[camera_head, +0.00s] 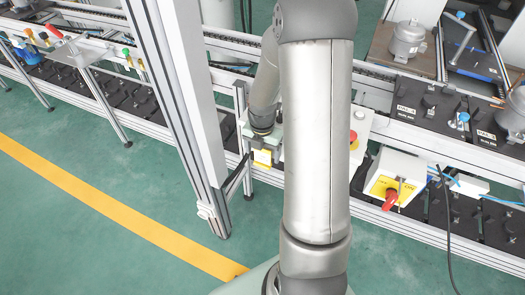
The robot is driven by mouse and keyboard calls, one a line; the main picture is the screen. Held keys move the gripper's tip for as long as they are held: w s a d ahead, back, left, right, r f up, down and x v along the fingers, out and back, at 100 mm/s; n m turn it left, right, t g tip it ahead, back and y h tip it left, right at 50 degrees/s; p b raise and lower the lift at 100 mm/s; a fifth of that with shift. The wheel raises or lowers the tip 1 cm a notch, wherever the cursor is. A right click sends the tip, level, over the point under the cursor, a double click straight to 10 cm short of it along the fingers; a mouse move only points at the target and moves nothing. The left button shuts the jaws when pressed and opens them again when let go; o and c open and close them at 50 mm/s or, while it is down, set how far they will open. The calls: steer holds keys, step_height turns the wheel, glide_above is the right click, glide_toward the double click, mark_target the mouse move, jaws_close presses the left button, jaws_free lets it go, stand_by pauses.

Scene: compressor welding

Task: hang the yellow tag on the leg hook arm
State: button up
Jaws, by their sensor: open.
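A small yellow tag (262,157) shows just below my gripper (262,146), beside the conveyor frame left of my big arm link. My gripper is open; it is small in the picture and partly hidden, and I cannot tell whether its fingers touch the tag. A dark slanted bar (236,178) reaches between the thick white post and the conveyor leg, just left of and below the tag. It may be the leg hook arm, but no hook shape is clear. I cannot tell whether the tag touches it.
A thick white post (185,100) stands close to the left of my gripper. A box with a red rotary switch (390,199) and a red push button (353,136) are at right. The conveyor (410,100) runs behind.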

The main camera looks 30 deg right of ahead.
steer(key=shift+f, duration=0.2)
steer(key=c, duration=1.4)
steer(key=shift+r+p, duration=0.65)
steer(key=shift+r, duration=0.05)
steer(key=shift+c, duration=0.2)
steer(key=s+a, duration=0.3)
steer(key=a, duration=0.2)
steer(key=shift+s, duration=0.4)
steer(key=shift+a, duration=0.1)
